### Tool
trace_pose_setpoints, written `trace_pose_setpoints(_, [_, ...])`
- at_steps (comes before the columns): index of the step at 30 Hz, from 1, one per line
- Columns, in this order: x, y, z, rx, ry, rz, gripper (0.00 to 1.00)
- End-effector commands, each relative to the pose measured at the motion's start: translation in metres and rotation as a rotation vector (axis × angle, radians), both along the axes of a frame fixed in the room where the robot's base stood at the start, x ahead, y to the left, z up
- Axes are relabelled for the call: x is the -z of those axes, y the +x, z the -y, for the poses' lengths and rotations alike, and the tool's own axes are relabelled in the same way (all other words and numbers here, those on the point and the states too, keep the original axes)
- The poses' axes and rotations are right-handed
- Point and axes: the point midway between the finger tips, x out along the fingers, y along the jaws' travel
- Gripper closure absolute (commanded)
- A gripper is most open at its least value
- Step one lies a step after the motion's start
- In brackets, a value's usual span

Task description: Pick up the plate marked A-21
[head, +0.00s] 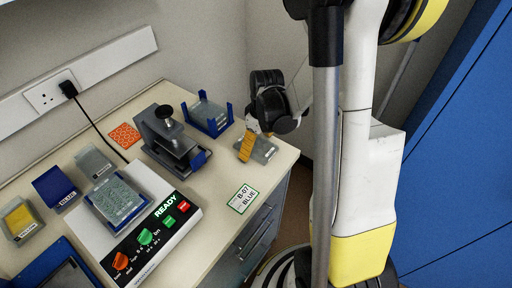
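No label reading A-21 is legible here. A clear plate (265,152) with a small pale label lies near the bench's right edge. My gripper (247,147) reaches down over this plate's left part from the dark wrist, with a yellow-orange ribbed finger showing. The other finger is not clearly seen, so whether it is open or shut, and whether it touches the plate, cannot be told. Other plates are a grey one (94,161), a blue one (55,188), a yellow one (21,219), a clear one on the machine (116,199) and one in a blue corner-post holder (207,116).
The white machine (165,226) reads READY and has coloured knobs and buttons. A grey clamp device (170,140) stands behind it. A green-edged card (243,198) reads B-07 BLUE. An orange patterned square (124,135) lies behind. A blue tray (32,270) is front left.

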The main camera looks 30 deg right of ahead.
Motion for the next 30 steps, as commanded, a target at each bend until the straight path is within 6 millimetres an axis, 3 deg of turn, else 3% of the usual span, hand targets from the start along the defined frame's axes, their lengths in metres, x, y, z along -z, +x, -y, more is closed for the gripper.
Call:
trace_pose_setpoints(1, [0.0, 0.0, 0.0, 0.0, 0.0, 0.0, 0.24])
trace_pose_setpoints(4, [0.0, 0.0, 0.0, 0.0, 0.0, 0.0, 0.55])
trace_pose_setpoints(5, [0.0, 0.0, 0.0, 0.0, 0.0, 0.0, 0.57])
trace_pose_setpoints(19, [-0.005, 0.0, 0.0, 0.0, 0.0, 0.0, 0.57])
trace_pose_setpoints(23, [-0.019, 0.0, 0.0, 0.0, 0.0, 0.0, 0.58])
trace_pose_setpoints(27, [-0.047, 0.0, 0.0, 0.0, 0.0, 0.0, 0.58])
trace_pose_setpoints(30, [-0.058, -0.015, 0.02, 0.007, 0.0, -0.001, 0.58])
